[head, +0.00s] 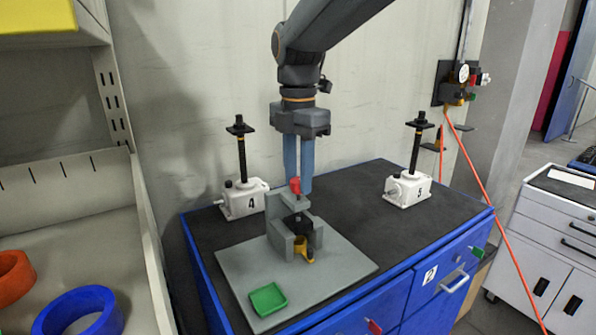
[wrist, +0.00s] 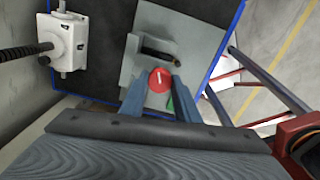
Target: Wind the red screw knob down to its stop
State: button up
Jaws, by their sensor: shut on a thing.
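The red screw knob (head: 295,186) sits on top of a grey clamp frame (head: 279,238) on a grey base plate (head: 335,267). My gripper (head: 297,180) points straight down from above, with its blue fingers at the knob. In the wrist view the round red knob (wrist: 160,79), with a white mark on top, is between the two blue fingertips (wrist: 155,92), and my gripper is shut on it. A dark part and a yellow part (head: 303,248) show inside the frame under the screw. The screw's lower end is hard to make out.
White screw jacks marked 4 (head: 243,200) and 5 (head: 408,190) stand behind, left and right, with tall dark spindles. A green tray (head: 268,299) lies on the plate's front. The dark bench top (head: 363,212) is clear between the jacks. Shelving stands at left.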

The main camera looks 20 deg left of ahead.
jog(key=m, duration=0.2)
jog(key=m+p, duration=0.1)
jog(key=m, duration=0.2)
jog(key=m+p, duration=0.1)
jog(key=m, duration=0.1)
jog(key=shift+r, duration=0.3)
jog(key=m+p, duration=0.1)
jog(key=m, duration=0.3)
jog(key=m+p, duration=0.1)
jog(key=m, duration=0.3)
jog(key=shift+m, duration=0.3)
jog(key=m+p, duration=0.1)
jog(key=m, duration=0.2)
jog(key=shift+w+m, duration=0.1)
jog(key=shift+m, duration=0.2)
jog(key=m+p, duration=0.1)
jog(key=m, duration=0.2)
jog(key=shift+m, duration=0.3)
jog(key=m, duration=0.3)
jog(key=shift+f+m, duration=0.1)
jog(key=shift+m, duration=0.2)
jog(key=m, duration=0.3)
jog(key=shift+m, duration=0.3)
jog(key=m, duration=1.2)
jog(key=shift+m, duration=0.3)
jog(key=m, duration=0.6)
jog(key=shift+m, duration=0.3)
jog(key=m, duration=0.6)
